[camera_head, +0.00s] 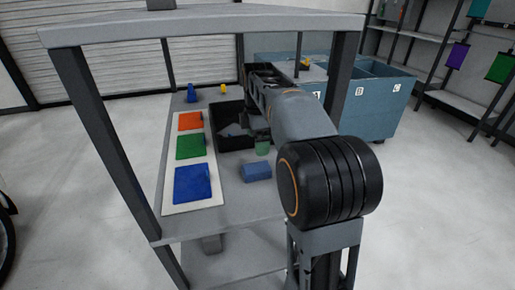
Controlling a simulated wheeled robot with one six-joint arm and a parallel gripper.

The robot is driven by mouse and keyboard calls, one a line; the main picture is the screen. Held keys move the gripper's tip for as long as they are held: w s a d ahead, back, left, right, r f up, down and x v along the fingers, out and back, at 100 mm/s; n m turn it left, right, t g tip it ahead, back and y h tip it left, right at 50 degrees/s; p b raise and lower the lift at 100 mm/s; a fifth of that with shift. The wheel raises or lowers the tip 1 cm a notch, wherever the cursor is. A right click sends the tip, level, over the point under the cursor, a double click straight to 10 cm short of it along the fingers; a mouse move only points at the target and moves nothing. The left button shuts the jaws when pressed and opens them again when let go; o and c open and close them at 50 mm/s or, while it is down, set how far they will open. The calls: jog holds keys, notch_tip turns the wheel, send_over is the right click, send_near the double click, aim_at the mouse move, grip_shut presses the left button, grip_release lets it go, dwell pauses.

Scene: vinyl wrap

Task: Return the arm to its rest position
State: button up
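My arm (303,115) reaches from the lower right, over the grey work table (245,208), toward its far side. The large black joint is nearest the camera. My gripper (254,124) is small and dark, beside or over a black bin (237,142) on the table. The arm and the dark bin partly hide it, so its fingers and anything between them cannot be made out.
A white board (195,204) carries orange, green and blue squares. A blue block (257,172) and a green item (262,148) lie near the bin. Table posts (97,135) and an upper shelf (205,24) surround the arm. Blue lettered bins (372,108) stand behind.

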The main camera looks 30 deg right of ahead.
jog(key=shift+r, duration=0.65)
notch_tip(320, 180, down, 4)
jog(key=m, duration=0.7)
jog(key=shift+a+t, duration=0.1)
jog(key=shift+t, duration=0.2)
jog(key=s+m, duration=0.1)
jog(key=a+m+p, duration=0.1)
jog(key=shift+s+a+f+m, duration=0.1)
jog(key=shift+s+f+m, duration=0.3)
jog(key=s+a+m+p, duration=0.2)
jog(key=s, duration=0.1)
jog(key=s+a+m+t+p, duration=0.1)
jog(key=s+a+m+p, duration=0.1)
jog(key=s, duration=0.2)
jog(key=s+a+m+t+p, duration=0.1)
jog(key=s+a+m+p, duration=0.1)
jog(key=s, duration=0.2)
jog(key=shift+s+a+f+m, duration=0.15)
jog(key=shift+s+a+m, duration=0.1)
jog(key=shift+m, duration=0.15)
jog(key=shift+n+t, duration=0.5)
jog(key=shift+s+a+r+p, duration=0.55)
jog(key=shift+s+r+p, duration=0.1)
jog(key=shift+s, duration=0.25)
jog(key=shift+s+a+r+p, duration=0.5)
jog(key=shift+s+r+p, duration=0.1)
jog(key=shift+s, duration=0.25)
